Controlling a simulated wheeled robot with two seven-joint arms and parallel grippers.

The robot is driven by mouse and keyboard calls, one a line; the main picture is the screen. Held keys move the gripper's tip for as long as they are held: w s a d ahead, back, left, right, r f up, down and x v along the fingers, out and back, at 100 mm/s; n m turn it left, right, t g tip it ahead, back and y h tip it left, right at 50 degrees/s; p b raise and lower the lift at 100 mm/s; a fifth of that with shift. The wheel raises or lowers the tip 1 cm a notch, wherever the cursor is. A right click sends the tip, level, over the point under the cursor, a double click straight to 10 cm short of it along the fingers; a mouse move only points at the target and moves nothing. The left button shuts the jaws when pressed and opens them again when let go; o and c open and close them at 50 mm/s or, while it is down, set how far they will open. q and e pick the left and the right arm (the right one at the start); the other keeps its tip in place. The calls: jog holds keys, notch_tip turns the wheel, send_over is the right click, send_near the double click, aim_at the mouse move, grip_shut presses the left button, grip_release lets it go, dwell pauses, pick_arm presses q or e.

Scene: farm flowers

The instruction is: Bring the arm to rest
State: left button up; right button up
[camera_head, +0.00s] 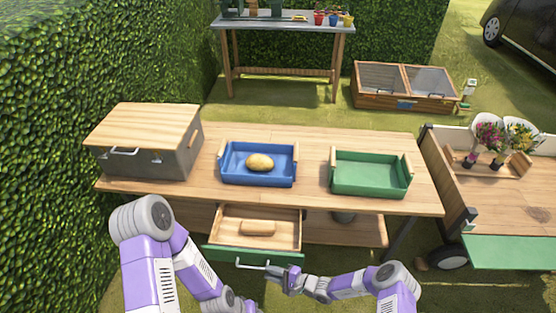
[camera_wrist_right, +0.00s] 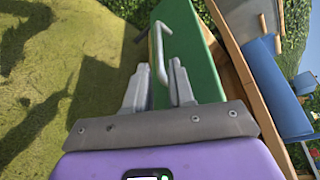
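My right gripper (camera_head: 290,279) is low in front of the open drawer (camera_head: 282,243), beside its metal handle (camera_head: 252,265). In the right wrist view my right gripper (camera_wrist_right: 161,75) has its two grey fingers apart. The handle (camera_wrist_right: 159,52) shows between and ahead of them, against the green drawer front (camera_wrist_right: 190,50); I cannot tell whether a finger touches it. My left arm (camera_head: 160,255) is bent at the lower left; its gripper is out of the frame. The drawer is pulled out under the table and holds a tan, rounded block (camera_head: 258,228).
The wooden table (camera_head: 312,190) carries a lidded box (camera_head: 150,140), a blue tray (camera_head: 230,178) with a potato (camera_head: 260,162), and an empty green tray (camera_head: 370,175). A cart (camera_head: 480,205) with flowers stands right. A hedge (camera_head: 60,130) rises left. Grass lies in front.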

jog(key=s+d+n+g+h, duration=0.2)
jog(key=s+g, duration=0.2)
jog(key=s, duration=0.3)
jog(key=s+d+n+g+h, duration=0.2)
jog(key=s+n+g+h, duration=0.1)
jog(key=s, duration=0.3)
jog(key=s+d+r+n+t+h, duration=0.2)
jog(key=s+d+r+h, duration=0.3)
jog(key=d+r, duration=0.3)
jog(key=d, duration=0.2)
jog(key=shift+s+d+r+n, duration=0.25)
jog(key=shift+d+r+n, duration=0.05)
jog(key=shift+r+n, duration=0.1)
dwell(0.6)
